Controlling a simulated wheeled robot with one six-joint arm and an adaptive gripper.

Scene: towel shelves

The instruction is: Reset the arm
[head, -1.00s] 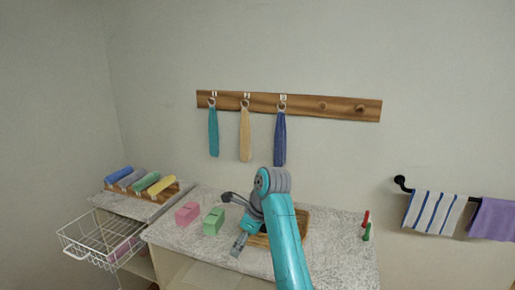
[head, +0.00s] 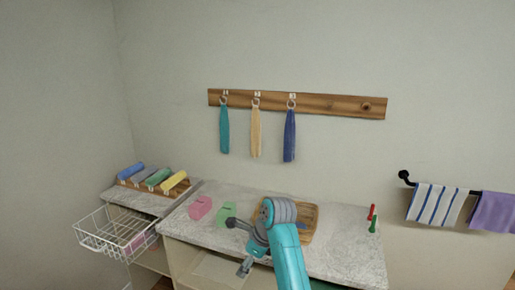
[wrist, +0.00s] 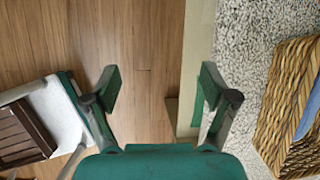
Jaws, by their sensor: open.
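My gripper (wrist: 153,100) is open and empty in the wrist view, its two fingers spread wide. Below it are the wooden floor (wrist: 145,35) and the pale edge of the counter (wrist: 197,60). In the head view my teal arm is folded over the front edge of the counter (head: 345,245), with the gripper at its lower left end. Part of the gripper is hidden by the arm in that view.
A wicker basket (wrist: 290,105) stands on the speckled counter. A white wire basket (head: 105,240) juts out at left. Towels hang from a wooden rack (head: 330,103) and a black bar (head: 405,177).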

